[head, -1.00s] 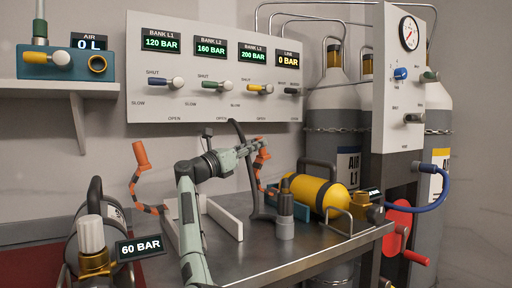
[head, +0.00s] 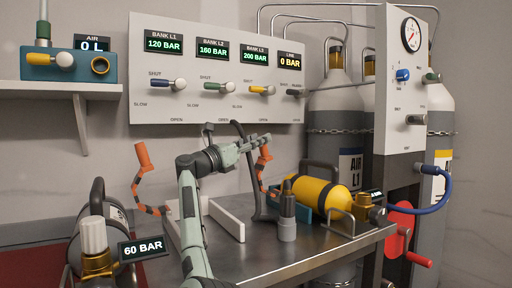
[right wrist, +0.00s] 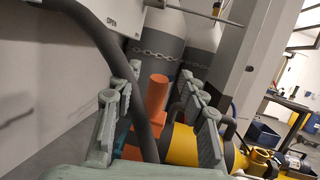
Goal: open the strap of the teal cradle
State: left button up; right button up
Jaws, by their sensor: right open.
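The teal cradle (head: 305,213) stands at the right of the bench with a yellow cylinder (head: 322,193) lying in it. Its strap (head: 264,175) is orange and black, stands up at the cradle's left end and has an orange grip (head: 264,154) on top. My right gripper (head: 264,139) is open, just above that grip in the head view. In the right wrist view the orange grip (right wrist: 158,93) shows between the open fingers of the right gripper (right wrist: 157,103); whether they touch it I cannot tell. The teal cradle (right wrist: 131,152) is mostly hidden there. My left gripper is not in view.
A dark hose (right wrist: 112,62) runs close in front of the right fingers. A white cradle (head: 227,220) with another orange-topped strap (head: 141,154) stands to the left. A grey-black bottle-shaped piece (head: 287,218) stands before the teal cradle. The bench front (head: 255,262) is clear.

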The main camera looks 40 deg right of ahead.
notch_tip(320, 180, up, 8)
jog(key=shift+r, duration=0.15)
dwell(0.6)
